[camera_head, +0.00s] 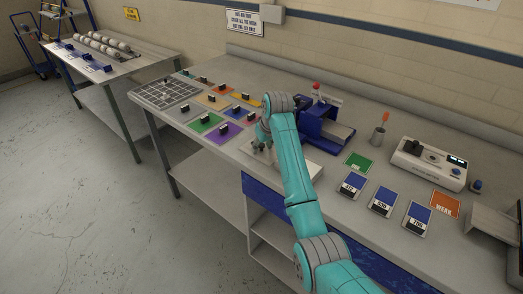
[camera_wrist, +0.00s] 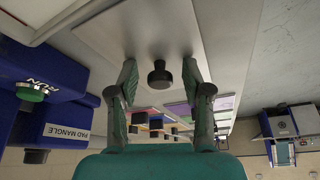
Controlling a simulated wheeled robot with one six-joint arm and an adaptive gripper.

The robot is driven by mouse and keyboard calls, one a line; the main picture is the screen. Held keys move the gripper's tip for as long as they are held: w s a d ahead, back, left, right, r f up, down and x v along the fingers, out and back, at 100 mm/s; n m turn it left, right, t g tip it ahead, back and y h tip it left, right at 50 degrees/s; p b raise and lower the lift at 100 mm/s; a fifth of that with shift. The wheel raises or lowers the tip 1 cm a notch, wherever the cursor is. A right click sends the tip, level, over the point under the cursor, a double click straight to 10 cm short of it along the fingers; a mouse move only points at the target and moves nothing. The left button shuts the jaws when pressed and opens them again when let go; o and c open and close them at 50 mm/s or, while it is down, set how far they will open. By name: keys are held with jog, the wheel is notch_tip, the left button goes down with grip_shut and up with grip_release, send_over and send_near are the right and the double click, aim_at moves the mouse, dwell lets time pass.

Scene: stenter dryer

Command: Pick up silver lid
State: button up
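The silver lid (camera_wrist: 150,30) is a flat pale metal plate with a black round knob (camera_wrist: 158,76) in the wrist view. In the head view, a pale plate (camera_head: 307,167) on the bench beside my arm looks like the same lid, partly hidden by the arm. My gripper (camera_wrist: 159,66) is open, with its two green fingers spread. The knob appears between the fingertips, with clear gaps on both sides. In the head view my gripper (camera_head: 262,143) is low over the plate's left part; contact cannot be told.
A blue pad mangle (camera_head: 322,125) stands just behind the arm. Coloured swatches with black knobs (camera_head: 222,131) lie to the left. Blue cards (camera_head: 352,185), a green card (camera_head: 359,162) and a white instrument (camera_head: 430,163) are to the right. A second table (camera_head: 107,65) stands far left.

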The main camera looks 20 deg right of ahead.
grip_shut()
